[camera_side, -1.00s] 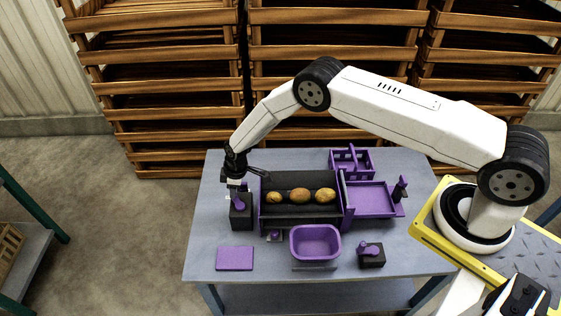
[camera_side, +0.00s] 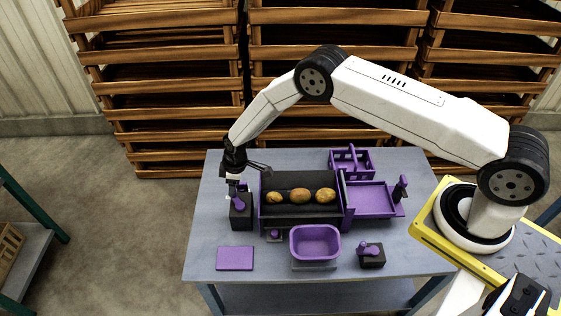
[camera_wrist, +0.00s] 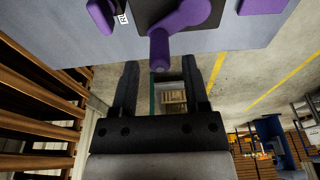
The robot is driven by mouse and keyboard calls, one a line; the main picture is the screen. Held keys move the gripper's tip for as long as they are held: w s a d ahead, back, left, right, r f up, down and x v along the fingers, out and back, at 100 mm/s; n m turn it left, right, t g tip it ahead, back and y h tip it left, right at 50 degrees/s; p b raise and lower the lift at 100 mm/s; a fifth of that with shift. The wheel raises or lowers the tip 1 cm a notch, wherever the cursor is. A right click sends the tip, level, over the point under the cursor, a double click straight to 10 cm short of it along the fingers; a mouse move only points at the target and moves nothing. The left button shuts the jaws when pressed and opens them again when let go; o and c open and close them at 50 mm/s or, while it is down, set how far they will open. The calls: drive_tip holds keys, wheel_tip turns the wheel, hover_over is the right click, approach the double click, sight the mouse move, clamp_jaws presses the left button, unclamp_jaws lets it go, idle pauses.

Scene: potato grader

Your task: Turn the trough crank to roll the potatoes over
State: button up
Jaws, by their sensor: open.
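A black trough (camera_side: 290,180) on the table holds three brown potatoes (camera_side: 300,195) in a row. Just left of it stands a black block with a purple crank (camera_side: 239,203). My gripper (camera_side: 232,190) is open, pointing down at the crank from above. In the wrist view the crank's purple handle (camera_wrist: 160,48) points toward my gripper (camera_wrist: 160,68), its end lying between the two fingertips, with a gap visible on each side. The side view does not show clearly how deep the handle reaches between the fingers.
A purple bin (camera_side: 315,242) stands in front of the trough, and a flat purple plate (camera_side: 235,258) lies front left. A second black block with a purple lever (camera_side: 371,254) is front right. A purple tray (camera_side: 372,199) adjoins the trough; a purple basket (camera_side: 351,161) is behind.

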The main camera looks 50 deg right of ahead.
drive_tip(key=shift+r, duration=2.35)
drive_tip(key=shift+d+r, duration=0.2)
drive_tip(key=shift+r, duration=0.35)
drive_tip(key=s+d+r+m, duration=0.25)
drive_tip(key=s+r, duration=0.25)
drive_tip(key=r, duration=0.3)
drive_tip(key=s+d+r+m, duration=0.2)
drive_tip(key=s+d+r, duration=0.25)
drive_tip(key=r, duration=0.25)
drive_tip(key=s+d+r+m, duration=0.2)
drive_tip(key=s+r, duration=0.1)
drive_tip(key=s, duration=0.5)
drive_tip(key=s+d+r+m+t+h, duration=0.1)
drive_tip(key=s+r, duration=0.3)
drive_tip(key=s, duration=0.5)
drive_tip(key=shift+s+d+m, duration=0.2)
drive_tip(key=shift+d+m, duration=0.35)
drive_tip(key=shift+m, duration=0.2)
